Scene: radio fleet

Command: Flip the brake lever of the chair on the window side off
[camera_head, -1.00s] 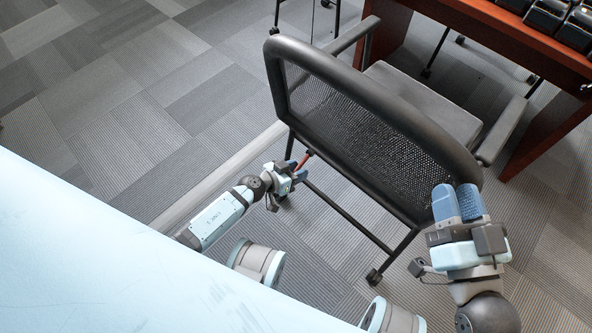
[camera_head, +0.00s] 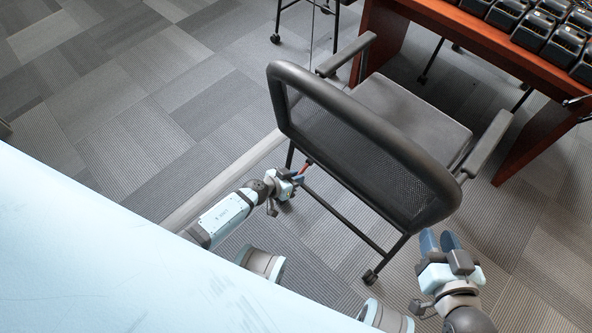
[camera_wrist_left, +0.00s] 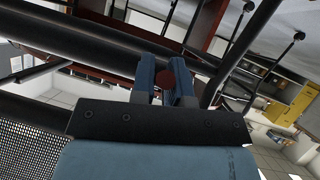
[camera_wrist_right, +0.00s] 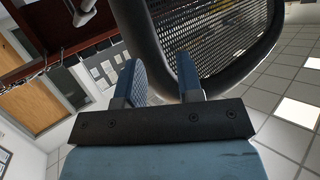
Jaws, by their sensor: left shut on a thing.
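The black mesh-backed chair (camera_head: 365,140) stands with its back towards me and its seat (camera_head: 412,115) facing the desk. A red lever (camera_head: 305,168) shows low on its frame, left of the backrest. My left gripper (camera_head: 297,177) is shut on the red lever. In the left wrist view the lever's round red end (camera_wrist_left: 165,80) sits between the blue fingers. My right gripper (camera_head: 440,240) is open and empty, just below the right end of the backrest. In the right wrist view its fingers (camera_wrist_right: 158,80) are apart, with the backrest rim (camera_wrist_right: 150,50) close beyond them.
A reddish-brown desk (camera_head: 470,45) with several black radio chargers (camera_head: 548,30) stands at the back right. A chair leg with a caster (camera_head: 371,276) is between my grippers. The carpet (camera_head: 120,110) at the left is clear.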

